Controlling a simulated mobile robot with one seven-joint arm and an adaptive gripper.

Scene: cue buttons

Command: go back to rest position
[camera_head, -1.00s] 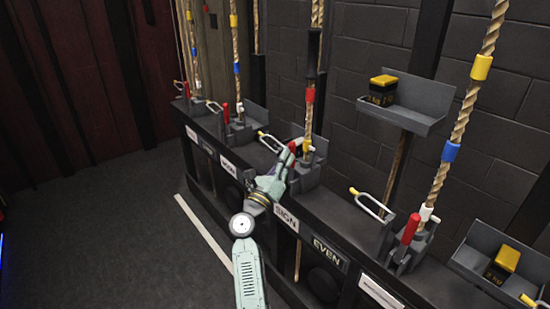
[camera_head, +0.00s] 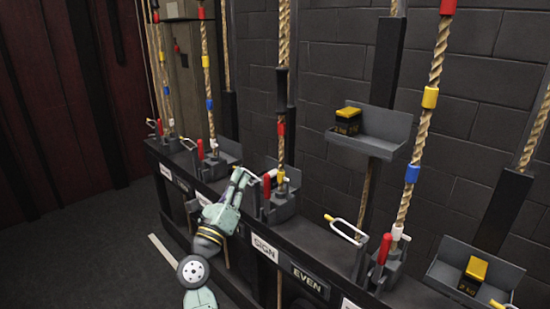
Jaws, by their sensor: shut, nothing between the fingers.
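My gripper (camera_head: 243,177) is at the rail, just left of the red lever (camera_head: 266,190) of the rope lock above the "SIGN" label (camera_head: 264,248). Its fingers look closed and hold nothing. A gap from the lever is hard to judge at this angle. My arm comes up from the bottom of the view, left of the rail. The red lever stands about upright beside its rope (camera_head: 281,150).
The black rail (camera_head: 220,197) runs from back left to front right. Another red lever (camera_head: 384,249) and a metal loop (camera_head: 346,230) stand to the right. A tray (camera_head: 365,143) holds a yellow-black block (camera_head: 347,121). The floor (camera_head: 90,240) at left is clear.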

